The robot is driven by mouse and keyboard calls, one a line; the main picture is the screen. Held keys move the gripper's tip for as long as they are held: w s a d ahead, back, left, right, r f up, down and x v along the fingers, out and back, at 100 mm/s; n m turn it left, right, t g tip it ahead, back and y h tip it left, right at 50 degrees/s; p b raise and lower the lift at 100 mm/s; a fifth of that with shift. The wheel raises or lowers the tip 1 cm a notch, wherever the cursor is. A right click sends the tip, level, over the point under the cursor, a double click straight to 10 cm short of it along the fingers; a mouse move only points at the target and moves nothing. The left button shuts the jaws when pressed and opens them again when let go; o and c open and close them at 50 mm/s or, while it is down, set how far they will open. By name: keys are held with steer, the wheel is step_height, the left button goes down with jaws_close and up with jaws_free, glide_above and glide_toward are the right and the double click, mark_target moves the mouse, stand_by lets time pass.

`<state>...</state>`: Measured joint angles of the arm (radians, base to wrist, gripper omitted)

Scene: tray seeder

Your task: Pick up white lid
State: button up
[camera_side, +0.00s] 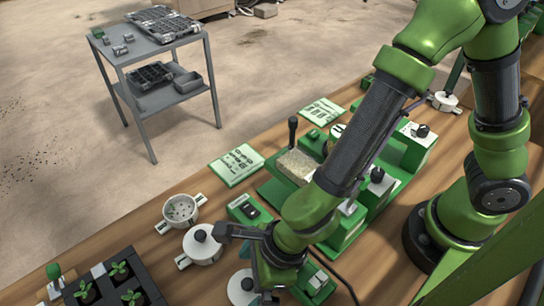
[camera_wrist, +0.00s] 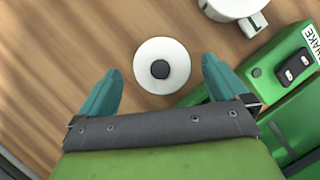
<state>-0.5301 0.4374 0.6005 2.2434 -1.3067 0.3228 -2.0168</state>
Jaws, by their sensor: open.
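A round white lid with a dark knob lies flat on the wooden bench in the wrist view (camera_wrist: 148,76). In the side view the lid (camera_side: 235,291) is at the bottom edge, partly hidden by my gripper. My gripper (camera_wrist: 160,74) is open, with its two teal fingers on either side of the lid in the picture and nothing between them held. In the side view my gripper (camera_side: 263,293) is low beside the lid, its fingers mostly hidden. The gap in height between fingers and lid cannot be told.
A white pot with a black-knobbed cover (camera_side: 202,250) and an open pot with holes (camera_side: 181,210) stand left of my gripper. A green machine marked "SHAKE" (camera_wrist: 285,65) is close on the right. A dark seedling tray (camera_side: 110,285) is at lower left. Bare bench (camera_wrist: 60,50) lies left.

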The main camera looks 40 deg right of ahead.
steer(key=shift+x, duration=1.25)
steer(key=c, duration=1)
steer(key=shift+r, duration=0.1)
